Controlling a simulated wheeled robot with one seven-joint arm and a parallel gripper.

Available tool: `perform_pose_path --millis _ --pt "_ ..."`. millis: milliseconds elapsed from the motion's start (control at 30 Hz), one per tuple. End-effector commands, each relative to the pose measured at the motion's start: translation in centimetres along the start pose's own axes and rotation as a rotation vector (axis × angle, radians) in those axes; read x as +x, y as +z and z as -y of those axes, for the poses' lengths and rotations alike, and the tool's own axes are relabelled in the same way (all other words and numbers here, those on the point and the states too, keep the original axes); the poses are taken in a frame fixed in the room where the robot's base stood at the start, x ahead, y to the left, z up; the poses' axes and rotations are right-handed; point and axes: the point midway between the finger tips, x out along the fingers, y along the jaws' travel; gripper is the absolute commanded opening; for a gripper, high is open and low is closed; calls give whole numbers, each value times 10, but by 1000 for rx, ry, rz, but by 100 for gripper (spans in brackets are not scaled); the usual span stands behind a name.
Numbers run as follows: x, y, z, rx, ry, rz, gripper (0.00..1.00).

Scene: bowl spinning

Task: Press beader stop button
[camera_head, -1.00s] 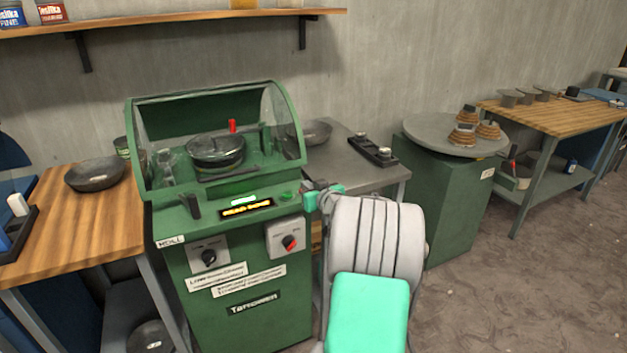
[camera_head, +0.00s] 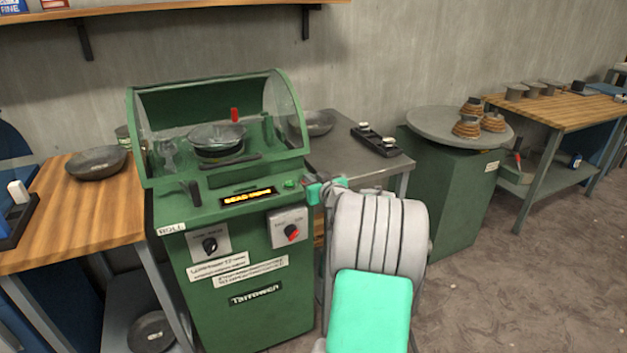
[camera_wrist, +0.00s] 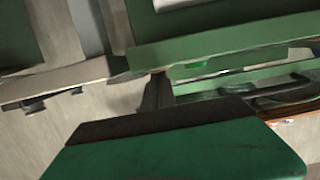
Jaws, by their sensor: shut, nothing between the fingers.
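The green beader (camera_head: 245,313) stands in the head view under a clear curved cover. Its amber display (camera_head: 248,196) seems to read "BEAD DONE". A small round green button (camera_head: 290,184) sits right of the display; no label shows which button is stop. Two knob panels are below: a black knob (camera_head: 210,245) and a red one (camera_head: 292,232). My gripper (camera_head: 318,192) is at the panel's right edge, just right of the green button. It is shut and empty; contact cannot be told. The wrist view shows its dark narrow tip (camera_wrist: 157,92) near a green round part (camera_wrist: 190,71).
A pan (camera_head: 216,136) sits under the cover near a red part (camera_head: 234,114). A grey side table (camera_head: 335,165) with a black control box (camera_head: 375,142) is right of the beader. A wooden bench (camera_head: 80,220) is left. A round table (camera_head: 440,126) stands further right.

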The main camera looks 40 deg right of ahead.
Motion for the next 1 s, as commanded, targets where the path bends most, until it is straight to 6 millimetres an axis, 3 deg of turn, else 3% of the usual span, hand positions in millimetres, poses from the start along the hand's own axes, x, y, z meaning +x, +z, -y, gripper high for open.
perform_pose_path --millis 33,100,167,333,700,1000 --pt "0 18 2 13 -3 32 0" --pt "-1 13 2 13 -3 31 0" --pt "-3 4 3 11 -4 27 0" --pt "-12 -40 5 1 -7 7 0" --pt "-98 -40 2 0 -3 0 0" --pt "-112 -41 4 -2 -7 -1 0"
